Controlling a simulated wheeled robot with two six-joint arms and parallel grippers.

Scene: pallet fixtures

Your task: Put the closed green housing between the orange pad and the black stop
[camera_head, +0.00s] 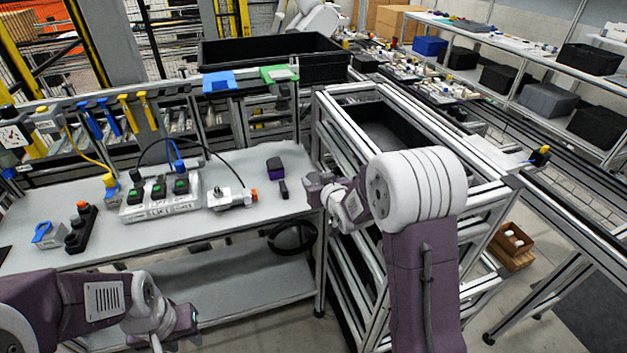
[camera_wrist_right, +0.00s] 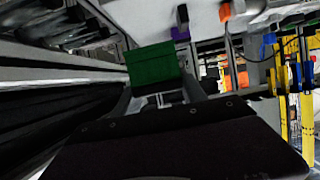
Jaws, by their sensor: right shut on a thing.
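In the right wrist view the green housing (camera_wrist_right: 152,65) sits at the tips of my right gripper (camera_wrist_right: 160,98), which is shut on it. Its lid looks closed. In the head view my right gripper (camera_head: 318,196) is at the table's right edge, and I cannot make out the housing there. The orange pad (camera_head: 252,196) is on the end of a metal clamp on the table; it also shows in the wrist view (camera_wrist_right: 225,12). The small black stop (camera_head: 283,188) stands right of the pad, with a gap between. My left gripper (camera_head: 178,335) is low at the front; its fingers are unclear.
A purple and black box (camera_head: 275,167) lies just behind the stop. A switch panel (camera_head: 160,200) with cables stands left of the clamp (camera_head: 228,199). A metal-framed rack (camera_head: 345,130) borders the table on the right. The table's front right is clear.

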